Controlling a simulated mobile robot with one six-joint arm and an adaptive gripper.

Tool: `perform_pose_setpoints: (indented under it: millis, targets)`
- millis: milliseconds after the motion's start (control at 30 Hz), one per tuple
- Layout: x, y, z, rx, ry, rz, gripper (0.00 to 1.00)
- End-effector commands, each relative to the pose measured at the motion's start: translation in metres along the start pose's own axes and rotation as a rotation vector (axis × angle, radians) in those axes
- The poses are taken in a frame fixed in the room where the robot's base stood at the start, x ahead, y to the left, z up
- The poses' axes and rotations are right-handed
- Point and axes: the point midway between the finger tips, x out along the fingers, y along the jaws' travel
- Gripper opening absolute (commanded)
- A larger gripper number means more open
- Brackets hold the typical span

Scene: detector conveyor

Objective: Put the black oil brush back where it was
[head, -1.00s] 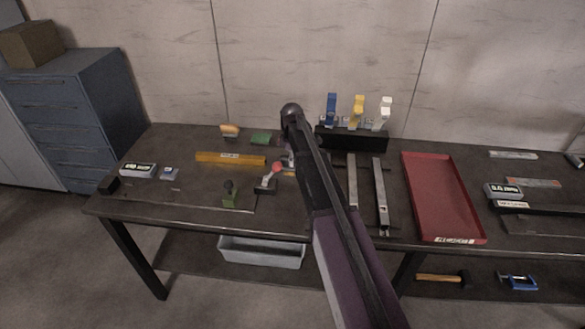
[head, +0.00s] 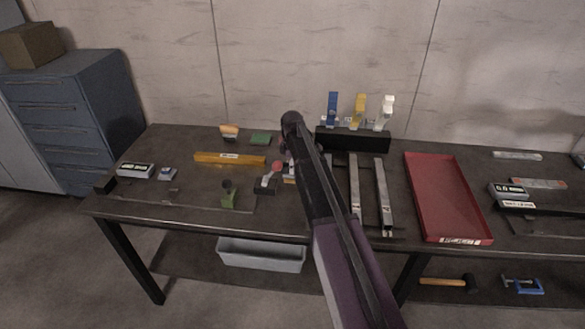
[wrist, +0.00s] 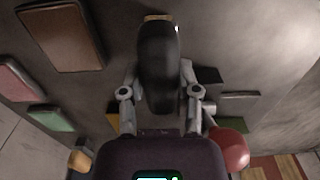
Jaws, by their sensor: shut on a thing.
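The black oil brush (wrist: 158,62) stands between my fingers in the wrist view, with a pale end at the top of that picture. My gripper (wrist: 160,92) is shut on it. In the head view my own arm hides the gripper and the brush. A black rack (head: 352,141) at the back of the bench holds a blue-handled (head: 332,108), a yellow-handled (head: 360,108) and a white-handled (head: 386,112) item. The rack's left end is close to my arm. I cannot tell whether the brush touches anything.
A red knob (head: 277,166) is close to my gripper and shows in the wrist view (wrist: 228,150). A yellow bar (head: 230,158), a green block (head: 261,138) and two metal rails (head: 381,190) lie nearby. A red tray (head: 440,195) stands to the right.

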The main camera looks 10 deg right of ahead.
Motion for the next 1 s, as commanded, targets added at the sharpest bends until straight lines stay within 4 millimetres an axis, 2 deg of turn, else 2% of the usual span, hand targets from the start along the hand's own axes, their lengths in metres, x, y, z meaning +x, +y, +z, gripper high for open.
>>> perform_pose_setpoints:
  millis: [200, 233, 333, 767, 1000]
  targets:
    - [0.0039, 0.0003, 0.0009, 0.001, 0.000, 0.000, 0.04]
    - [0.0037, 0.0003, 0.0008, 0.001, 0.000, 0.000, 0.45]
    - [0.0028, 0.0003, 0.0008, 0.001, 0.000, 0.000, 0.75]
    - [0.0023, 0.0003, 0.0006, 0.001, 0.000, 0.000, 0.77]
    - [-0.0048, 0.0002, 0.0006, 0.001, 0.000, 0.000, 0.77]
